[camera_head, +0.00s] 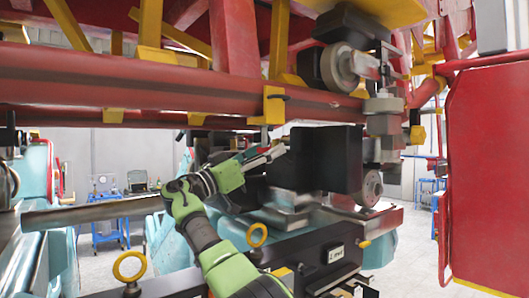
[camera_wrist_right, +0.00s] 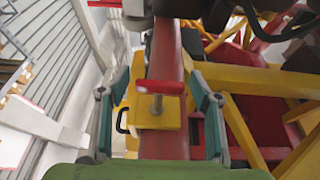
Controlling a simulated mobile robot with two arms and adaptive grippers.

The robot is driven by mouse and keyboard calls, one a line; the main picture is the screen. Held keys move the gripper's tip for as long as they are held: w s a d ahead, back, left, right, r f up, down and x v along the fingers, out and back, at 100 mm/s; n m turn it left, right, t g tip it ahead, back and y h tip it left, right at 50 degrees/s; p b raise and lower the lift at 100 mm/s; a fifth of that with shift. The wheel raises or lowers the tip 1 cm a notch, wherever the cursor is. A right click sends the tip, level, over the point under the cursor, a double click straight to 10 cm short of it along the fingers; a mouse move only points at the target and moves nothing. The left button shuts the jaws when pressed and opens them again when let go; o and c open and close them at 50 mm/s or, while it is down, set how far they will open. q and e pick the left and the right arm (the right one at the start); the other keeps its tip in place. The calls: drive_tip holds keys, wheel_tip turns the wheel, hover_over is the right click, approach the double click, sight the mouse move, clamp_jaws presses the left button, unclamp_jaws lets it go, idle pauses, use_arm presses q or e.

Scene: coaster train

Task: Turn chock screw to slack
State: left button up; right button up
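The chock screw shows in the right wrist view as a red crossbar handle (camera_wrist_right: 160,87) on a short metal stem. It stands out from a yellow block (camera_wrist_right: 157,118) on a red rail, with a black loop handle at the block's left side. In the head view this yellow block (camera_head: 273,105) hangs on the long red rail. My right gripper (camera_head: 276,152) is below it. In the right wrist view its fingers (camera_wrist_right: 157,106) are wide apart, one on each side of the block and screw, with a gap to both. My left gripper cannot be made out.
A black box (camera_head: 318,160) and a metal roller (camera_head: 371,188) are close to the right of my right gripper. The red rail (camera_head: 130,85) crosses above it. Yellow rings (camera_head: 130,266) stand below. A red panel (camera_head: 490,170) fills the far right.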

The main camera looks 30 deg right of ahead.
drive_tip(key=shift+a, duration=0.15)
drive_tip(key=v, duration=0.7)
drive_tip(key=shift+w+a+f, duration=0.1)
idle(0.4)
